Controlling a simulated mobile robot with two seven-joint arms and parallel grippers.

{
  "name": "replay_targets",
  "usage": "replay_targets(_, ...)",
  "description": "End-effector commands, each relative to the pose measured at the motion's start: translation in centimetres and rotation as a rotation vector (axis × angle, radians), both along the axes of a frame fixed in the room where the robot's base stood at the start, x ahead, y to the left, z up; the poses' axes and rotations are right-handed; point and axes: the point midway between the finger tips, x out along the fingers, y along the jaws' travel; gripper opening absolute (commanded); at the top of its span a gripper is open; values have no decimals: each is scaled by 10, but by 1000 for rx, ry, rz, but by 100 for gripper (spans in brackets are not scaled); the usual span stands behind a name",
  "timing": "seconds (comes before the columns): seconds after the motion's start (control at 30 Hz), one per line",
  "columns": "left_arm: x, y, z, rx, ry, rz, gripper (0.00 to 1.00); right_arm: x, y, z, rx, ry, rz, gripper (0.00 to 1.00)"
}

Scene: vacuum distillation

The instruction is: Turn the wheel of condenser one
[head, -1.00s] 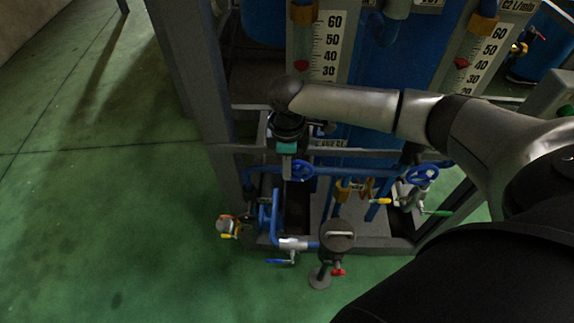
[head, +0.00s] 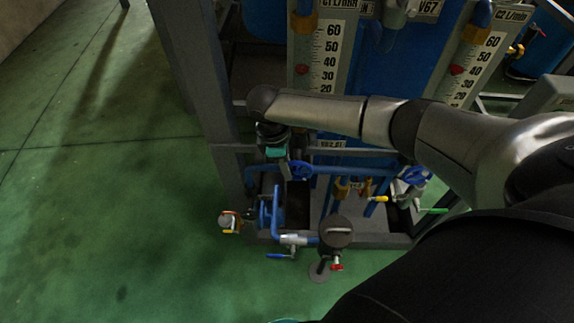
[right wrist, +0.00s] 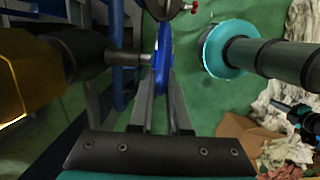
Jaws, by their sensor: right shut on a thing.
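A blue handwheel (head: 302,171) sits low on the front of the frame, under the left flow gauge (head: 325,60) marked C1. Part of the wheel is hidden behind the fingers. My left gripper is not in view.
A second blue wheel (head: 416,176) is to the right, under the C2 gauge (head: 474,65). Blue pipes and small valves crowd the area below. A dark round-topped fitting (head: 336,232) stands in front. Green floor (head: 100,220) is open to the left.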

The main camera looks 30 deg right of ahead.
Motion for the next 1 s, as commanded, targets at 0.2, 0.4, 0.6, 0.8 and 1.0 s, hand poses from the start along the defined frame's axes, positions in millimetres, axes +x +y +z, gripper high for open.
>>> replay_targets(0.2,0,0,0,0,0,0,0,0,1,0,3,-1,1,30)
replay_targets(0.4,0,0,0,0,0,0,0,0,0,0,2,-1,1,45)
replay_targets(0.6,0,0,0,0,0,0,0,0,0,1,2,-1,0,45)
replay_targets(0.8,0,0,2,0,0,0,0,3,4,22,3,-3,1,45)
replay_targets(1.0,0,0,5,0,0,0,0,8,11,69,5,-6,2,45)
